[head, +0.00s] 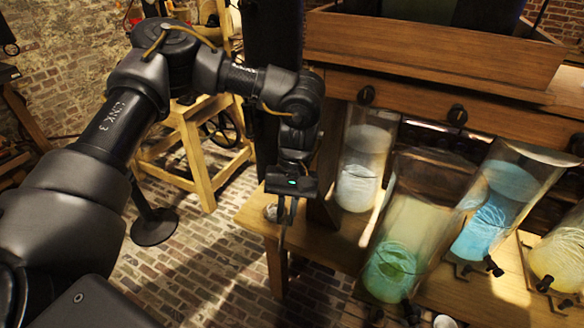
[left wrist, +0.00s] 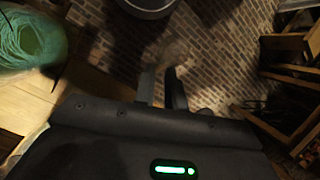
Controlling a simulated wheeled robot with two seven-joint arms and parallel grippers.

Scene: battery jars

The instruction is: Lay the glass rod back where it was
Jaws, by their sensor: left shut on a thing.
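My left gripper (head: 285,220) points down beside the left end of the wooden bench, over its front corner. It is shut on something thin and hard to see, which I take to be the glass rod. In the left wrist view the fingers (left wrist: 162,88) are close together. A faint, pale, see-through shape (left wrist: 177,53), likely the glass rod, shows just beyond their tips. Its full length and tilt cannot be made out. My right gripper is in neither view.
On the bench (head: 335,245) stand several glass jars: a whitish one (head: 358,180), a green one (head: 393,268), a blue one (head: 483,228) and a yellow one (head: 560,258).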

